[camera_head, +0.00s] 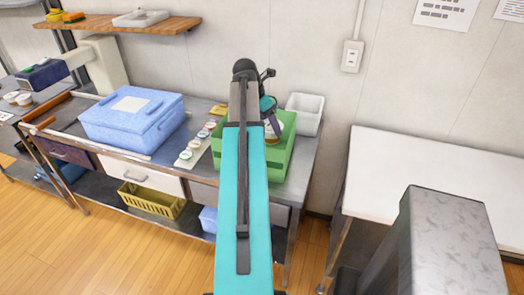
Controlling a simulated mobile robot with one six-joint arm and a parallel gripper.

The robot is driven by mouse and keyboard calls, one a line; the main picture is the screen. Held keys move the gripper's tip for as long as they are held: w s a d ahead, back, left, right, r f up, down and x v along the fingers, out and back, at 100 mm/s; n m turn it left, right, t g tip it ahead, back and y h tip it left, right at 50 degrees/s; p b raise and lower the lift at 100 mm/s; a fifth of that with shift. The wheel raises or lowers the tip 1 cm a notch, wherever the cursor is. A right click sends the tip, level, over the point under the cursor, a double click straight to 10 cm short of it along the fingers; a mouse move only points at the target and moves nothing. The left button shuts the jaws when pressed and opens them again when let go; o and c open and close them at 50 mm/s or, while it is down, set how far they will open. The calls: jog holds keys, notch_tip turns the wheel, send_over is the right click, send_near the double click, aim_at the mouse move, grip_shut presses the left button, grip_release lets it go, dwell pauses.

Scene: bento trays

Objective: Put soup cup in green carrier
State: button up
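The green carrier (281,164) stands on the metal counter, right of centre, partly covered by my arm. My gripper (272,128) points down over the carrier's opening. A pale, round-edged thing (288,117) shows right beside the gripper at the carrier; it may be a soup cup, but I cannot tell whether it is held. Small lidded cups (186,155) stand in a row on a light strip left of the carrier. My arm hides the fingertips and much of the carrier's inside.
A blue lidded box (130,122) stands left of the cups. A white bin (305,112) stands just behind and right of the carrier. A wooden shelf (110,25) hangs above at left. A white table (430,175) is at right, with a floor gap between.

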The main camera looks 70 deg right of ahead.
aim_at(269, 142)
jog(key=shift+f+p, duration=0.7)
jog(key=shift+f, duration=2.2)
jog(key=shift+f+p, duration=0.55)
jog(key=shift+f, duration=1.35)
jog(key=shift+f, duration=0.1)
jog(key=o, duration=1.3)
jog(key=b+v, duration=0.2)
jog(key=v, duration=1)
jog(key=shift+b, duration=0.3)
